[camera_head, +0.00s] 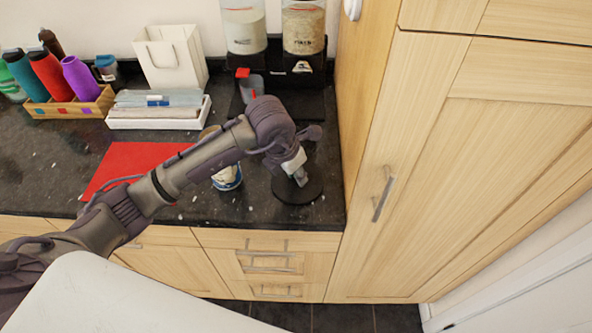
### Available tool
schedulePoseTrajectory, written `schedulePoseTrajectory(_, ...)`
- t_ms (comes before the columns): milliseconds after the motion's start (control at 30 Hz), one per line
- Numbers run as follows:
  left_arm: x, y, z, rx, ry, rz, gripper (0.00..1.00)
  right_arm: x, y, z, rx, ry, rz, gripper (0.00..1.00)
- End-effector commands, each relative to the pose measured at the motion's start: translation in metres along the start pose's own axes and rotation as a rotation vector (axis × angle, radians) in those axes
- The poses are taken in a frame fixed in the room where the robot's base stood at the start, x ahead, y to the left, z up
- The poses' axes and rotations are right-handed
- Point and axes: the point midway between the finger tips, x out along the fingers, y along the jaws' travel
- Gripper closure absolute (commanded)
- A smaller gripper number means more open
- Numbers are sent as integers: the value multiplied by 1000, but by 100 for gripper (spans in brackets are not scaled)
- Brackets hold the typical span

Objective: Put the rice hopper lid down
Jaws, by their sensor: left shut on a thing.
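Two clear hoppers stand at the back of the counter, one with pale grains (245,30) and one with browner grains (303,30). Their tops are cut off by the frame. A black round lid (297,195) lies flat at the front right of the dark counter (185,207). I cannot tell whether it rests on the counter or hangs just above it. My left gripper (301,178) is over the lid, shut on its middle; the grip itself is partly hidden. My right gripper is not in view.
A tall wooden cabinet (450,150) bounds the counter on the right. A can (228,178) stands left of the lid, partly behind my arm. A red mat (125,160), a white tray (150,124), a paper bag (170,58) and a bottle crate (75,108) are farther left.

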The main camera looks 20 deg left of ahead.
Motion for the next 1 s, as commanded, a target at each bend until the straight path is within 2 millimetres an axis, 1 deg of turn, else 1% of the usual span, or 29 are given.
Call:
schedulePoseTrajectory(133, 0, 0, 0, 0, -1, 0, 100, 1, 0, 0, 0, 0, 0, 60)
schedulePoseTrajectory(267, 4, 0, -1, 0, -1, 0, 100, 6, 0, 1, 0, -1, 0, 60)
schedulePoseTrajectory(300, 2, 0, 0, 0, -1, 0, 69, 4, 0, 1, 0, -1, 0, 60)
schedulePoseTrajectory(367, 2, 0, 0, 0, -1, 0, 59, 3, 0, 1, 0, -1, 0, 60)
schedulePoseTrajectory(400, 2, 0, 0, 0, 0, 0, 52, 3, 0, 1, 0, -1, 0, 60)
schedulePoseTrajectory(433, 2, 0, 0, 0, 0, 0, 50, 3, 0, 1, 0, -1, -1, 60)
schedulePoseTrajectory(700, 1, 0, 0, 0, 0, 0, 50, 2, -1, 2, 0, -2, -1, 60)
schedulePoseTrajectory(800, -3, 0, 1, 0, -2, 0, 50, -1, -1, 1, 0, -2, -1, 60)
schedulePoseTrajectory(833, -5, 0, 1, 0, -3, 0, 50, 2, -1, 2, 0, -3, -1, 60)
schedulePoseTrajectory(933, -21, 0, 2, 2, -6, 1, 50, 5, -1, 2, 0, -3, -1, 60)
schedulePoseTrajectory(1000, -35, 1, 1, 2, -7, 3, 50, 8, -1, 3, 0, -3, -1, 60)
